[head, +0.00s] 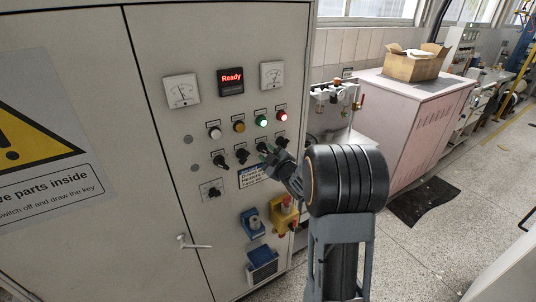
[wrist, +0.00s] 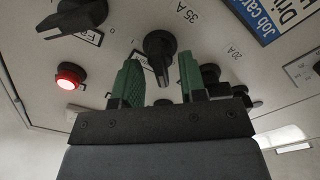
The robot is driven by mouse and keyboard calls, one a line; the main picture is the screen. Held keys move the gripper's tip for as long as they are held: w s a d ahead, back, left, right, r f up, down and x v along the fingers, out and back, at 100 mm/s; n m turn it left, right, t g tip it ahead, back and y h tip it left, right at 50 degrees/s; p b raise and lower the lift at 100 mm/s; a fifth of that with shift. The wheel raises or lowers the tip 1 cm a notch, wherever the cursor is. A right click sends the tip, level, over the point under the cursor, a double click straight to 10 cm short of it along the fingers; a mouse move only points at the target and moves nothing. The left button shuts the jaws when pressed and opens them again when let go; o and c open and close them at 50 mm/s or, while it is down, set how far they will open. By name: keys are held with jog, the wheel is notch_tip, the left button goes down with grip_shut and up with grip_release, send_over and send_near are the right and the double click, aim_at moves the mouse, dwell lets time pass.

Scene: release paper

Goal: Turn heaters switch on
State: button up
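A row of black rotary switches (head: 220,161) is on the grey control cabinet, below several lamps. I cannot read which one is labelled for the heaters. My gripper (head: 273,153) is at the right part of this row. In the wrist view my gripper (wrist: 160,82) is open, with green-padded fingers pointing at the panel. One black switch knob (wrist: 158,45) shows between and just beyond the fingertips. I cannot tell whether the fingers touch it. Its handle runs roughly along the finger direction. Another black switch (wrist: 80,18) is to its left, near a lit red lamp (wrist: 70,75).
The cabinet (head: 150,150) has a red "Ready" display (head: 231,79), two gauges, a lit green lamp (head: 262,121) and a lit red lamp (head: 281,116). A yellow box with a red button (head: 285,205) and blue sockets (head: 253,222) sit below. A pink cabinet (head: 415,115) stands at right.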

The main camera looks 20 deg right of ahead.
grip_shut()
jog(key=shift+m, duration=0.3)
jog(key=m+b, duration=0.2)
jog(key=m, duration=0.1)
jog(key=shift+f, duration=0.1)
jog(key=m, duration=0.5)
jog(key=shift+m+b, duration=0.3)
jog(key=m, duration=0.4)
jog(key=shift+p, duration=0.35)
jog(key=shift+m+p, duration=0.55)
jog(key=shift+m, duration=1.85)
